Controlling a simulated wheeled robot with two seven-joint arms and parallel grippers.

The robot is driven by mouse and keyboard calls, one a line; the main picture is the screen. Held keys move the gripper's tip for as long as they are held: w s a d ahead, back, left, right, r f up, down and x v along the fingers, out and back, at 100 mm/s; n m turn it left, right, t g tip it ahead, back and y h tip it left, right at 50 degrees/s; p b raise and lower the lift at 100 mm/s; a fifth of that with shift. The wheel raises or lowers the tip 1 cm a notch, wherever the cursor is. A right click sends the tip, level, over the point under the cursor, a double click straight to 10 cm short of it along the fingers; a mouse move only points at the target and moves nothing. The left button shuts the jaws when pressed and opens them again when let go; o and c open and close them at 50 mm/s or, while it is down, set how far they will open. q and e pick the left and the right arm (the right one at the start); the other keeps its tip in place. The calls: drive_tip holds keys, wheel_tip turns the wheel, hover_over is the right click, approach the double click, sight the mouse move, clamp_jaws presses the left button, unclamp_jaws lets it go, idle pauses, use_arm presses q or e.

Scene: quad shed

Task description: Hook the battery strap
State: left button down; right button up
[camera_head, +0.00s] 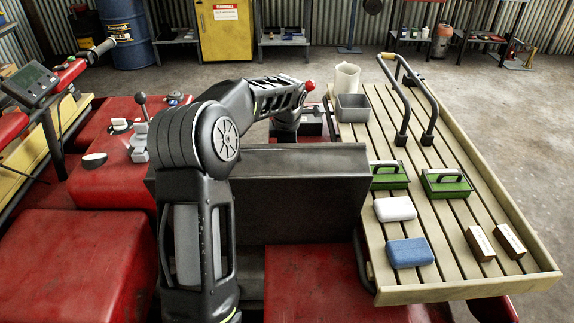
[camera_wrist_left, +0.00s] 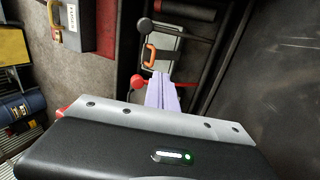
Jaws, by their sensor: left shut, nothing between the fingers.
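An orange loop-shaped hook or handle (camera_wrist_left: 150,55) shows in the left wrist view. A dark strap (camera_wrist_left: 174,56) runs right from it across a pale grey block (camera_wrist_left: 163,44), which looks like the battery. My left gripper (camera_wrist_left: 163,76) is shut and empty. Its pale fingers point at the block, with their tips just below the orange loop in the picture; I cannot tell whether they touch anything. In the head view my left arm reaches over a dark upright panel (camera_head: 300,190), which hides the fingertips and the battery. My right gripper is not in view.
A red ball knob (camera_wrist_left: 137,82) is close left of the fingers, and a black round knob (camera_wrist_left: 144,26) is beyond. Red quad bodywork (camera_head: 75,260) lies left.

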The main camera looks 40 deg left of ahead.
use_arm(q)
drive_tip(key=shift+f, duration=0.1)
drive_tip(key=p+x, duration=0.2)
drive_tip(key=x, duration=0.7)
drive_tip(key=shift+w+f+p, duration=0.2)
drive_tip(key=shift+f+p, duration=0.1)
drive_tip(key=shift+f, duration=0.05)
drive_tip(key=shift+a, duration=0.15)
